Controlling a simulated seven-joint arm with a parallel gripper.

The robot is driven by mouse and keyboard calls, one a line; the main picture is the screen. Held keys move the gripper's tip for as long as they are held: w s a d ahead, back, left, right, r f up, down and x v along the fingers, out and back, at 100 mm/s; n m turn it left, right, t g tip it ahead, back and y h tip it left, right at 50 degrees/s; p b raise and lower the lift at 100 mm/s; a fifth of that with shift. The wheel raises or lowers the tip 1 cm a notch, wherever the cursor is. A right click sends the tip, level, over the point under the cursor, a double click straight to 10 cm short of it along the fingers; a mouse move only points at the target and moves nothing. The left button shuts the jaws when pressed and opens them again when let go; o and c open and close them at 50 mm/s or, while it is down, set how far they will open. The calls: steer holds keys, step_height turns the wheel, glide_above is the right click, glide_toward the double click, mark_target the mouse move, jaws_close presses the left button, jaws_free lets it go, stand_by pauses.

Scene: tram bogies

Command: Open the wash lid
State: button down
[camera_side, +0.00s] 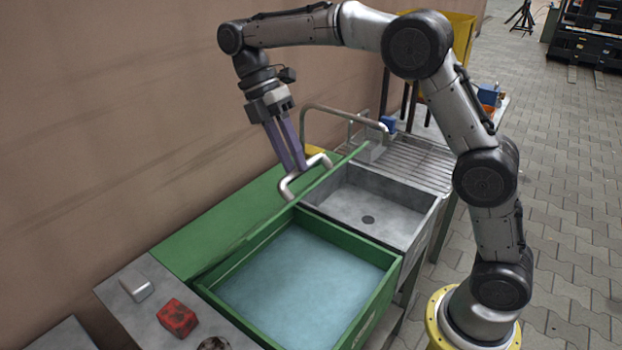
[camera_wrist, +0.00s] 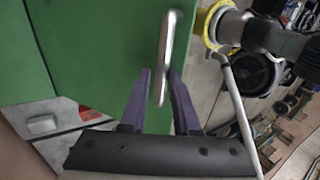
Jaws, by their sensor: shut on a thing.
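The green wash lid (camera_side: 225,222) stands raised at the wall side of the wash tub (camera_side: 384,290); I cannot tell its exact angle. The tub is uncovered and pale blue water (camera_side: 300,275) shows inside it. A pale bar handle (camera_side: 287,187) sits at the lid's edge. My gripper (camera_side: 297,168) has two purple fingers and is shut on this handle from above. In the wrist view the fingers (camera_wrist: 160,85) close around the handle (camera_wrist: 167,45), with the green lid (camera_wrist: 90,50) to the left. The fingers hide part of the handle.
A grey sink (camera_side: 365,205) with a bent tap (camera_side: 345,113) stands right behind the tub. A red block (camera_side: 177,317) and a pale metal piece (camera_side: 137,287) lie on the grey worktop at the front left. The brown wall (camera_side: 100,120) is close behind the lid.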

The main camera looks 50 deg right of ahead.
steer(key=shift+w+f, duration=0.1)
steer(key=shift+w, duration=1.7)
steer(key=c, duration=0.8)
jaws_free()
steer(key=shift+o, duration=0.2)
steer(key=shift+r, duration=0.2)
steer(key=shift+s, duration=0.1)
